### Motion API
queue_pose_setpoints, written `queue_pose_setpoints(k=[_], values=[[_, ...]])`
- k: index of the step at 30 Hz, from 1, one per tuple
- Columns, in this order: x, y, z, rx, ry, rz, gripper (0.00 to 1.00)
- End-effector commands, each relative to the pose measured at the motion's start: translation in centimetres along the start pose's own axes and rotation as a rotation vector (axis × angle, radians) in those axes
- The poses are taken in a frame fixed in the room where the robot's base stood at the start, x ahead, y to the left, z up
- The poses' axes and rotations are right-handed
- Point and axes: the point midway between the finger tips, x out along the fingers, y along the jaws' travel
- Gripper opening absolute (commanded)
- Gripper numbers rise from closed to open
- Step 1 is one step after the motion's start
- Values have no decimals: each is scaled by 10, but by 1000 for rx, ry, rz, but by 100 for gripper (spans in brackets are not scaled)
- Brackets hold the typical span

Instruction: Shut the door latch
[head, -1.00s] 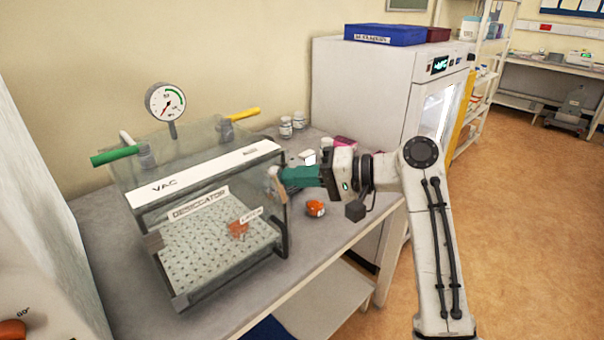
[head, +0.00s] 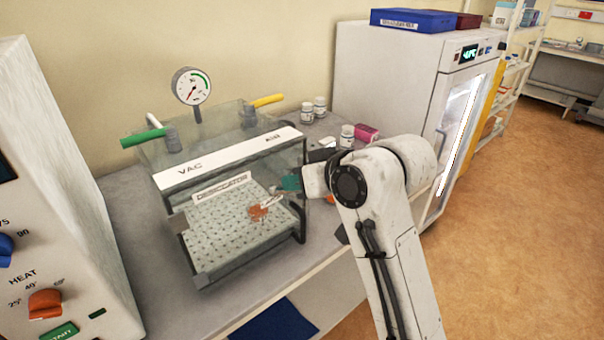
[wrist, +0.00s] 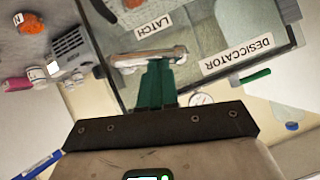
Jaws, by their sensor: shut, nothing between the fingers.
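The desiccator (head: 234,240) is a clear box with a dark frame and a white VAC strip, standing on the bench. Its front is marked DESICCATOR, and that label also shows in the wrist view (wrist: 237,52). The door latch (wrist: 148,57) is a pale metal bar lying across the view beside the LATCH label (wrist: 152,25). My gripper (wrist: 158,66) has its green fingers shut and empty, with the tips right at the bar; I cannot tell whether they touch. In the head view, my gripper (head: 291,184) is at the box's front right, partly hidden by my arm.
A gauge (head: 192,87) and green (head: 143,138) and yellow (head: 268,100) handles stick up from the box. Jars (head: 319,106) and a pink box (head: 366,133) stand behind. A control panel (head: 50,260) is close at left; a white cabinet (head: 390,90) is at right.

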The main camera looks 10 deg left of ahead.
Motion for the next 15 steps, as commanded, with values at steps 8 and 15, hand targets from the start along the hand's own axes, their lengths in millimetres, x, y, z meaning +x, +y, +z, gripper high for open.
queue_pose_setpoints(k=[8,15], values=[[6,-6,9,-143,-1,94,0],[9,-8,12,-139,0,92,0]])
